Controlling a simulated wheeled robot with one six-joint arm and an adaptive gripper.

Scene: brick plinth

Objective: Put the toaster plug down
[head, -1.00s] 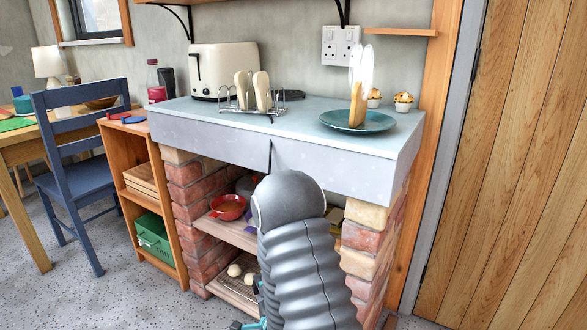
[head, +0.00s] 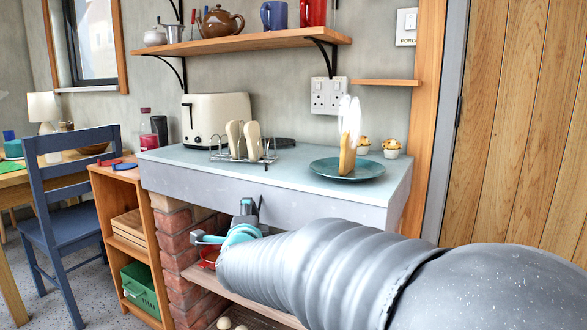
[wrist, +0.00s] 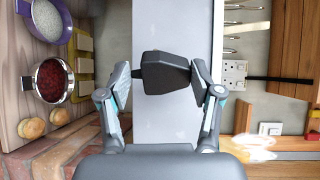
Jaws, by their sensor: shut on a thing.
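My gripper (wrist: 165,82) is shut on the black toaster plug (wrist: 166,70), with a fingertip on each side of it. In the head view my gripper (head: 243,215) is in front of the worktop's front face, below its top edge. The plug cannot be made out clearly there. The cream toaster (head: 216,119) stands at the back left of the pale worktop (head: 290,167). The white double wall socket (head: 328,95) is on the wall behind and also shows in the wrist view (wrist: 235,75).
Clear worktop lies in front of the rack. A wooden shelf (head: 250,43) hangs above.

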